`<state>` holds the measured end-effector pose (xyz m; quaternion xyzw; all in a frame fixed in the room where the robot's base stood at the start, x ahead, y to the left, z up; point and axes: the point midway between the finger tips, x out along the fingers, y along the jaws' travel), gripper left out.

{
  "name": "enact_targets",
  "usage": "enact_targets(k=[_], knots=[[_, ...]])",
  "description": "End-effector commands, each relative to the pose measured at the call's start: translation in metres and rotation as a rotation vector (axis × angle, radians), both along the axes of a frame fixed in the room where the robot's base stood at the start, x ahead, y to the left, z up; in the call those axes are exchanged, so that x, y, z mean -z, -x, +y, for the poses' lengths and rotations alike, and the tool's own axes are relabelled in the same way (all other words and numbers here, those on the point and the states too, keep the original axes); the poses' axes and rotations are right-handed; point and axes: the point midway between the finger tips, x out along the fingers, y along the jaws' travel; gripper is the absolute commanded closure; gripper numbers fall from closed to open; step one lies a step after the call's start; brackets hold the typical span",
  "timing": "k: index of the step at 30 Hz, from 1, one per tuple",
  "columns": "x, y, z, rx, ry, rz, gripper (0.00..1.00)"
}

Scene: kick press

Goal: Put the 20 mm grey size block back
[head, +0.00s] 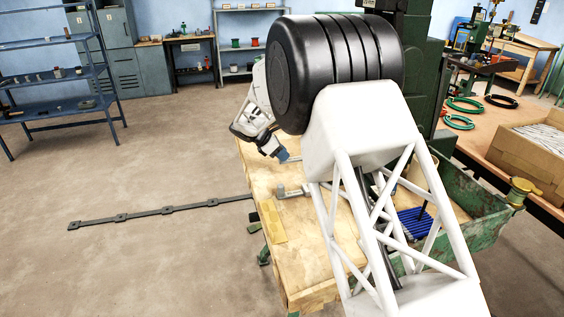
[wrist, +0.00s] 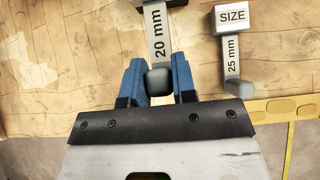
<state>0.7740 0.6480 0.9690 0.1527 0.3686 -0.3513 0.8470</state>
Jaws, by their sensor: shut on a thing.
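The 20 mm grey size block (wrist: 158,40) shows in the wrist view, with a "20 mm" label along its stem and a rounded grey end. My gripper (wrist: 158,84) has its blue fingers on both sides of that end and is shut on it. In the head view my gripper (head: 285,158) is over the bench's far part; the block it holds is not clear there. A 25 mm size block (wrist: 231,60), marked "SIZE", lies to the right of the held block, apart from it. A yellow strip with recesses (wrist: 275,110) lies on the bench, and shows in the head view (head: 272,221).
The worn wooden bench top (head: 290,270) is mostly bare at the front left. A green press stands behind my arm. A blue ribbed item (head: 414,223) lies to the right, partly behind my arm's white struts. A green metal trough (head: 470,208) borders the right side.

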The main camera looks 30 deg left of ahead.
Motion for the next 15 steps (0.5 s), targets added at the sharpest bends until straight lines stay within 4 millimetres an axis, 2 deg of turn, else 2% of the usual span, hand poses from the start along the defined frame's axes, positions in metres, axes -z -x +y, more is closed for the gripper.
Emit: enact_targets(k=[5,15], knots=[[0.003,0.0,0.0,0.0,0.0,0.0,1.0],[0.033,0.0,0.0,0.0,0.001,-0.001,1.0]])
